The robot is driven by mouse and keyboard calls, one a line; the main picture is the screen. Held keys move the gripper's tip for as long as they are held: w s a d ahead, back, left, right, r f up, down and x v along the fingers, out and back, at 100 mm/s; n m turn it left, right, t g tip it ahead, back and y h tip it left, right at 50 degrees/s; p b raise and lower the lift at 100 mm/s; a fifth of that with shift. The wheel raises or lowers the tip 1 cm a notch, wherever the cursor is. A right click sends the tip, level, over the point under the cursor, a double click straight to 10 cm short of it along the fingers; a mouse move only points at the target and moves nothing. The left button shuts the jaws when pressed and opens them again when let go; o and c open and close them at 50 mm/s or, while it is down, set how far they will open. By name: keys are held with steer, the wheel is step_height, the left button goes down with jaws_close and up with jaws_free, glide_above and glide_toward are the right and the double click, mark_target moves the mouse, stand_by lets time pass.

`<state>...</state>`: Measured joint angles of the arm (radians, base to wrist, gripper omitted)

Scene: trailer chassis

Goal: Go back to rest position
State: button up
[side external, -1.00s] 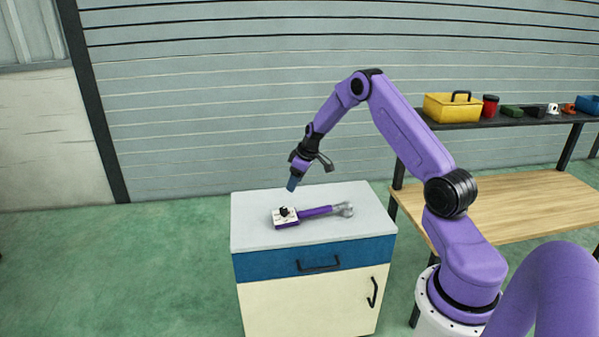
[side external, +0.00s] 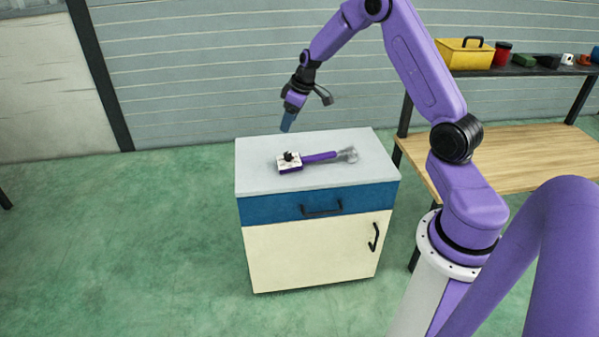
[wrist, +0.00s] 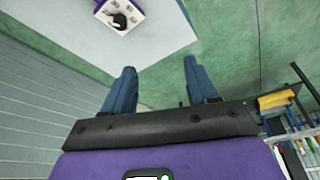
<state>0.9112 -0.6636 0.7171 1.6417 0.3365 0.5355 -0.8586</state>
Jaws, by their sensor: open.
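My gripper (side external: 286,121) hangs above the back left part of the cabinet's grey-white top (side external: 350,183), clear of it. In the wrist view its two blue fingers (wrist: 156,88) are apart with nothing between them. The trailer chassis part (side external: 318,158) lies on the cabinet top: a purple bar with a white-topped block at its left end and a grey, see-through-looking end at its right. A small black piece (side external: 291,156) sits on the white block. The wrist view shows the white block (wrist: 119,14) and black piece (wrist: 120,20) at the top edge; the rest of the bar is cut off there.
A wooden workbench (side external: 500,155) stands to the right, with a dark shelf holding a yellow toolbox (side external: 464,54), a red can (side external: 502,54) and several small items. A grey slatted wall (side external: 200,70) is behind. Green floor (side external: 130,220) is free on the left.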

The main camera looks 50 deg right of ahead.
steer(key=s+a+r+n+g, duration=0.1)
steer(key=s+a+r, duration=0.25)
steer(key=a, duration=0.35)
steer(key=s+a+r+n, duration=0.2)
steer(key=s+a, duration=0.3)
steer(key=a, duration=0.3)
steer(key=s+a+r+n+g, duration=0.1)
steer(key=s+a+r, duration=0.2)
steer(key=s+a, duration=0.3)
steer(key=s+a+r+n, duration=0.1)
steer(key=s+n, duration=0.1)
steer(key=s, duration=1)
steer(key=s+a+r+n+g, duration=0.1)
steer(key=s+a+n, duration=0.1)
steer(key=s, duration=1)
steer(key=shift+r+n+h, duration=0.2)
steer(key=shift+n+h, duration=0.1)
steer(key=shift+h, duration=0.1)
steer(key=shift+a, duration=0.1)
